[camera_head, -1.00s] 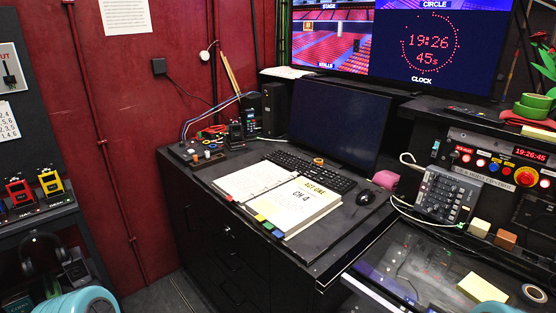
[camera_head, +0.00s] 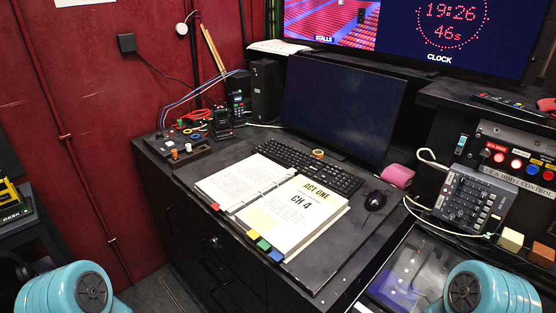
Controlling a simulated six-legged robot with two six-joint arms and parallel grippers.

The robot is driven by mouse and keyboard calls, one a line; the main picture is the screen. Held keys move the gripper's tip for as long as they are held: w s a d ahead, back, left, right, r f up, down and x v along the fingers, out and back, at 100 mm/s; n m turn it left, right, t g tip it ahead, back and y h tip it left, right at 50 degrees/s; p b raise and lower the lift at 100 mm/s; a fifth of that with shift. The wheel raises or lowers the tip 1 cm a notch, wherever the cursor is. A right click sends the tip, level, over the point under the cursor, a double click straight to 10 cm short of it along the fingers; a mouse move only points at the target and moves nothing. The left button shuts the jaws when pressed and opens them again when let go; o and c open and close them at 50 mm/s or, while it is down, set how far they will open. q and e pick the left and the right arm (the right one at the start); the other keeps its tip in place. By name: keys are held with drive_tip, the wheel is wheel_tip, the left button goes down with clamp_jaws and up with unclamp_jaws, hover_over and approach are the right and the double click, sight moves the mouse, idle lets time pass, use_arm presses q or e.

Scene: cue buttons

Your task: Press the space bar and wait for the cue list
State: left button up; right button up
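A black keyboard (camera_head: 309,170) lies on the dark desk in front of a monitor (camera_head: 341,108) whose screen is dark. The space bar is too small to make out for certain; the open binder lies close against the keyboard's near side. My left arm shows as a teal joint at the bottom left and my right arm as a teal joint at the bottom right. Neither gripper is in view, and both arms are apart from the keyboard.
A roll of tape (camera_head: 318,154) sits by the keyboard's far edge. A grey control box (camera_head: 470,199) with a cable stands further right. A wall screen (camera_head: 450,30) shows a clock.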

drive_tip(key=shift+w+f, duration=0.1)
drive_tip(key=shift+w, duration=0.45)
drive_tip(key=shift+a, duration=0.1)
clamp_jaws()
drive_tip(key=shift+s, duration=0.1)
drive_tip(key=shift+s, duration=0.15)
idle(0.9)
